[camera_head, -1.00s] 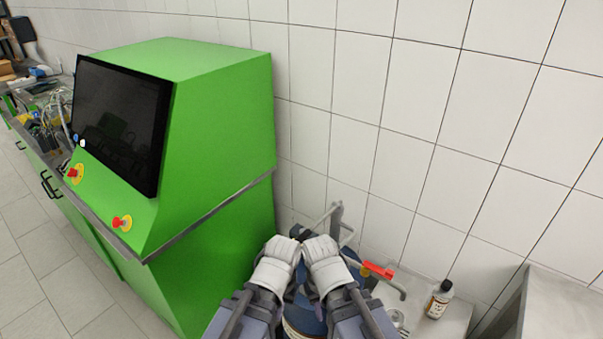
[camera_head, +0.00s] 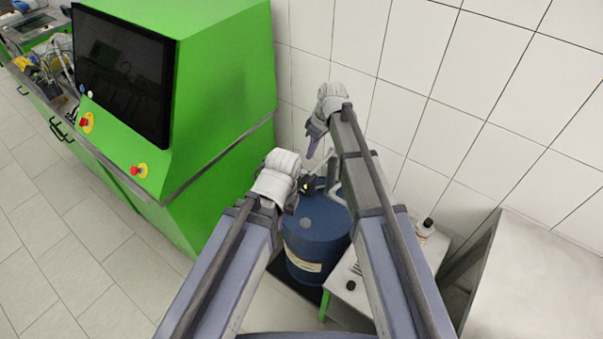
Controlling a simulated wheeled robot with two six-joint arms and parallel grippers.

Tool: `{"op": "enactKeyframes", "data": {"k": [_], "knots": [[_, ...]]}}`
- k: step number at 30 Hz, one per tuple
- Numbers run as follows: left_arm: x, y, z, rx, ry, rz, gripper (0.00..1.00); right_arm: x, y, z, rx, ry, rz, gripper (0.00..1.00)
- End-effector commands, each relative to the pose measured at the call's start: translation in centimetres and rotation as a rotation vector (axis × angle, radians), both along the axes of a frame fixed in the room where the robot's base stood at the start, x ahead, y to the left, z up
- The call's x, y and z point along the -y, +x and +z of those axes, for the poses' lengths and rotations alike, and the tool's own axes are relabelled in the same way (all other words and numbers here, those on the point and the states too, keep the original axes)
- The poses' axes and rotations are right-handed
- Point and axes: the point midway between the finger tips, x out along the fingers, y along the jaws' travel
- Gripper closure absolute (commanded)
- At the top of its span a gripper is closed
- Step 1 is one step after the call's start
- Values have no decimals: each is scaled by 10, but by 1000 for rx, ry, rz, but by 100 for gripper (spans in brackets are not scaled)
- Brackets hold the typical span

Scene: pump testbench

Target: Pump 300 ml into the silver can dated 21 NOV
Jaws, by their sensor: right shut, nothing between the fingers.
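A blue drum (camera_head: 318,222) with a pale label stands between the green cabinet and a low white table. Grey and dark pump parts (camera_head: 320,183) show at the drum's top back; my right arm covers part of them. My right gripper (camera_head: 312,147) is shut and empty, high above and behind the drum, near the tiled wall. My left arm's wrist is left of the drum top; its fingers are mostly hidden, so I cannot tell their state. No silver can or date label is visible.
A green cabinet (camera_head: 225,95) with a dark screen stands left. A grey-white surface (camera_head: 535,285) is at the right. The left floor is clear.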

Motion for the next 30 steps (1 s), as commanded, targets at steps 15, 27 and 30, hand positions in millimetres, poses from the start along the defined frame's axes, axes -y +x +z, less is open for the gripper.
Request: {"op": "enactKeyframes", "data": {"k": [15, 27, 30], "knots": [[0, 0, -7, 0, 0, 0, 100, -1, 0, -7, 0, 0, -1, 100], [0, 0, -52, 2, -1, 1, 100, -10, 1, -52, 0, 0, -1, 100], [0, 0, -66, 2, 0, -1, 100, -13, 2, -66, 0, 0, -1, 100]]}}
